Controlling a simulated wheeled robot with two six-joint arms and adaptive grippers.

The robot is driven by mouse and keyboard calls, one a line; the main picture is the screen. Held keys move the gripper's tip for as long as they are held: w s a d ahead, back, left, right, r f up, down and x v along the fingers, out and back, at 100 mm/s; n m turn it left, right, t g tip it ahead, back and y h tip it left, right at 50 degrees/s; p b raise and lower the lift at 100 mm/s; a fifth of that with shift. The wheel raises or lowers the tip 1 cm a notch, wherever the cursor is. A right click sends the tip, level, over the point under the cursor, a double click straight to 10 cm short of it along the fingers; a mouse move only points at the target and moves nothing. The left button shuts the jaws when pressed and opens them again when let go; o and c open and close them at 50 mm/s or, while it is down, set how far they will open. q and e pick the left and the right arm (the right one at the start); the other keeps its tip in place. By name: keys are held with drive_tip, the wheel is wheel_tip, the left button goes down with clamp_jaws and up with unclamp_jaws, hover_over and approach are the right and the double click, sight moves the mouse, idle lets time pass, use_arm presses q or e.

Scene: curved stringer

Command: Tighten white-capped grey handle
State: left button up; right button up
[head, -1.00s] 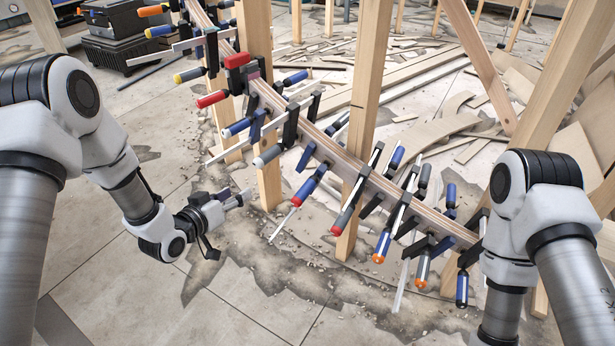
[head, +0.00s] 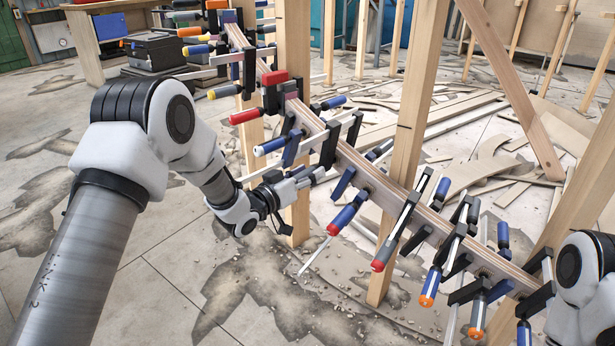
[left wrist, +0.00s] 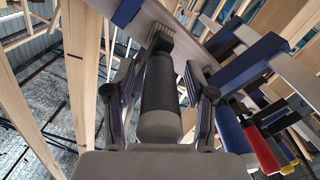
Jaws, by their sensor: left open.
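The grey handle (left wrist: 159,82) with its pale, whitish cap (left wrist: 160,126) fills the middle of the left wrist view, its cap end toward the camera. My left gripper (head: 303,178) is at the clamped beam in the head view and largely hides this handle there. In the left wrist view its two fingers stand open, one on each side of the handle, with a gap visible on both sides. The handle's far end meets a dark clamp part by the wooden beam. My right gripper is not in view.
The curved laminated beam (head: 372,178) runs diagonally, with several clamps along it. A blue handle (head: 272,145) is just above my left gripper, and a blue, red-ended handle (head: 345,216) is below right. Wooden posts (head: 409,130) stand close by. The floor at left is open.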

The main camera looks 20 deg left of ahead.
use_arm(q)
clamp_jaws()
drive_tip(key=m+p, duration=0.2)
drive_tip(key=m, duration=0.1)
drive_tip(key=shift+r+m, duration=0.15)
drive_tip(key=shift+m, duration=0.15)
drive_tip(key=m+p, duration=0.2)
drive_tip(key=m, duration=0.2)
drive_tip(key=shift+s+d+m, duration=0.1)
drive_tip(key=shift+m, duration=0.2)
drive_tip(key=m+p, duration=0.1)
drive_tip(key=m, duration=0.3)
drive_tip(key=shift+m, duration=0.3)
drive_tip(key=m, duration=0.3)
drive_tip(key=m+p, duration=0.1)
drive_tip(key=m, duration=0.1)
drive_tip(key=shift+d+f, duration=0.1)
drive_tip(key=shift+f, duration=0.15)
